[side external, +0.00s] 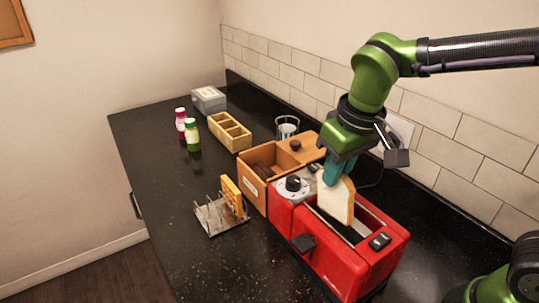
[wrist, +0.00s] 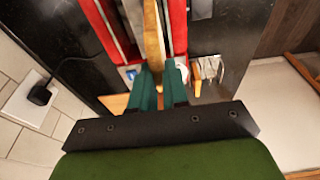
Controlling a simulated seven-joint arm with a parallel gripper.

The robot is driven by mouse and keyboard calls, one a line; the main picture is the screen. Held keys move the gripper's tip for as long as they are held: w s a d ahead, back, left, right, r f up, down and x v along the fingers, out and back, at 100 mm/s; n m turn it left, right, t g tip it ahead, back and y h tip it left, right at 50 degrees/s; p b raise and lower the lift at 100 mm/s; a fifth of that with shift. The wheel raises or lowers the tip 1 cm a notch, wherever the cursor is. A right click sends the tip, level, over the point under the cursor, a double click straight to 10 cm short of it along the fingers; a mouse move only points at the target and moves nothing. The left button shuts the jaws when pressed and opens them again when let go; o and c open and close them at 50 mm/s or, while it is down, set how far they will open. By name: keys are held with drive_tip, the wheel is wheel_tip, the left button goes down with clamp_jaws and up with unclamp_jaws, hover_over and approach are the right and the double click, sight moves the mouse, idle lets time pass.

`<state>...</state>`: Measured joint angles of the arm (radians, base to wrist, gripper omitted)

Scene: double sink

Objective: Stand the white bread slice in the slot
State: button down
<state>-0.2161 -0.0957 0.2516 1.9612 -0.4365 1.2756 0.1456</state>
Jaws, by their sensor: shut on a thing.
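The white bread slice (side external: 336,200), with a tan crust, is upright between the teal fingers of my gripper (side external: 338,168). My gripper is shut on its upper edge. The slice is over the red toaster (side external: 340,262), at the long dark slot (side external: 352,232) in its top; I cannot tell whether its lower edge is inside the slot. In the wrist view, the slice (wrist: 153,42) shows edge-on beyond the gripper fingers (wrist: 160,82), roughly in line with the red toaster's (wrist: 178,28) length. A slot shows to its left.
A wire toast rack (side external: 212,216) holding a browned slice (side external: 232,192) stands left of the toaster. A wooden bread box (side external: 262,172) is behind it. A divided wooden tray (side external: 230,133), bottles (side external: 192,136), a grey box (side external: 208,99) and a glass (side external: 287,127) stand further back.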

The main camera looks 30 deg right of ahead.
drive_tip(key=shift+s+x, duration=0.2)
drive_tip(key=shift+x, duration=0.65)
drive_tip(key=shift+s+x, duration=0.15)
drive_tip(key=shift+x, duration=0.7)
drive_tip(key=shift+s+x, duration=0.2)
drive_tip(key=shift+x, duration=0.65)
drive_tip(key=shift+f, duration=0.15)
drive_tip(key=c, duration=1.1)
unclamp_jaws()
drive_tip(key=shift+o, duration=0.5)
drive_tip(key=shift+o, duration=1.3)
drive_tip(key=shift+w+v, duration=0.3)
drive_tip(key=shift+v, duration=1.2)
drive_tip(key=shift+w+v, duration=0.3)
drive_tip(key=shift+v, duration=1.15)
drive_tip(key=shift+w+v, duration=0.3)
drive_tip(key=shift+v, duration=1.2)
